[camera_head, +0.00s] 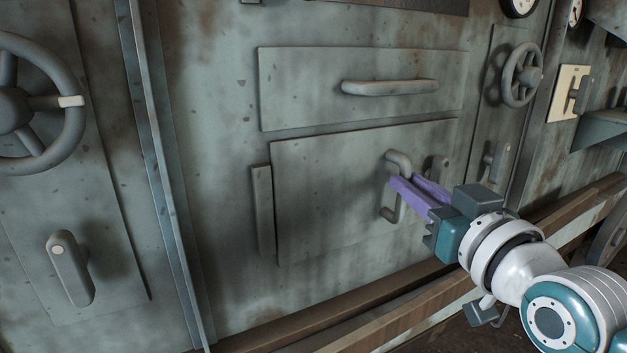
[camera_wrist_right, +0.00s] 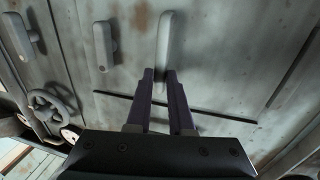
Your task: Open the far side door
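A flat grey-green door (camera_head: 330,195) sits low in the middle of the panel in the head view and lies flush in its frame. Its upright bar handle (camera_head: 392,213) is on its right side; in the wrist view the handle (camera_wrist_right: 165,45) rises beyond my fingertips. My right gripper (camera_head: 408,183) reaches in from the right, its purple fingers at the middle of this handle. The wrist view shows the fingers (camera_wrist_right: 159,78) a narrow gap apart, with the handle between their tips; they look closed on it. The exact contact is partly hidden. My left gripper is not in view.
A panel with a horizontal handle (camera_head: 390,87) is above the door. A small lever (camera_head: 497,160) and a handwheel (camera_head: 521,75) are to the right. A larger handwheel (camera_head: 22,105) and lever (camera_head: 70,268) are at left. A rail (camera_head: 370,338) runs below.

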